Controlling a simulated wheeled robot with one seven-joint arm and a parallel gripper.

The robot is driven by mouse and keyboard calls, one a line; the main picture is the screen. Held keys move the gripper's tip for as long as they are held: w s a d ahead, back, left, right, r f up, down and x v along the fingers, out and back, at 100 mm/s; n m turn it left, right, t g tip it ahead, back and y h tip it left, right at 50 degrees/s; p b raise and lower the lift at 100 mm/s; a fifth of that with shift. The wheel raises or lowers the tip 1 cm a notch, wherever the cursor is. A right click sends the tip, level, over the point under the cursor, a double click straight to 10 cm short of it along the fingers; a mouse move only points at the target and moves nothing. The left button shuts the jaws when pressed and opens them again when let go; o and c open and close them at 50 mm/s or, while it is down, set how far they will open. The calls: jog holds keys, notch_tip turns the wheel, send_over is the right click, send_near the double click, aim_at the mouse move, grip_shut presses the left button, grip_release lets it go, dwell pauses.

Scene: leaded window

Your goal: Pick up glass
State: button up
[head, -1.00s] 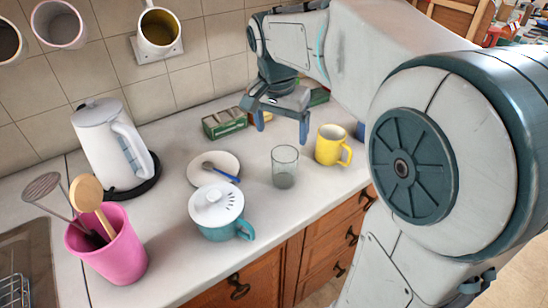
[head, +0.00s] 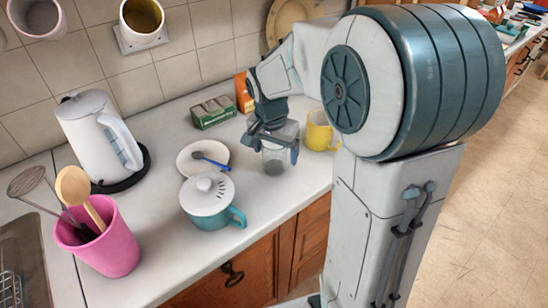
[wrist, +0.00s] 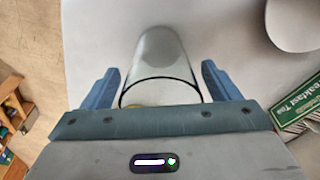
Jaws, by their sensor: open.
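A clear drinking glass (head: 273,160) stands upright on the white counter, left of the yellow mug. My gripper (head: 272,146) is right at the glass, pointing down, with its upper part covering the glass's top in the head view. In the wrist view my open gripper (wrist: 160,90) has one blue finger on each side of the glass (wrist: 160,62). There is a gap between each finger and the glass wall.
A yellow mug (head: 319,131) stands close on the right. A saucer with a spoon (head: 190,166), a teal lidded mug (head: 207,214) and a green tea box (head: 214,113) are to the left. A white kettle (head: 92,135) and a pink utensil pot (head: 112,248) stand farther left.

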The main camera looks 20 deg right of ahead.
jog(key=shift+f, duration=0.6)
jog(key=c, duration=1.2)
jog(key=shift+w+r, duration=0.1)
jog(key=shift+r, duration=0.1)
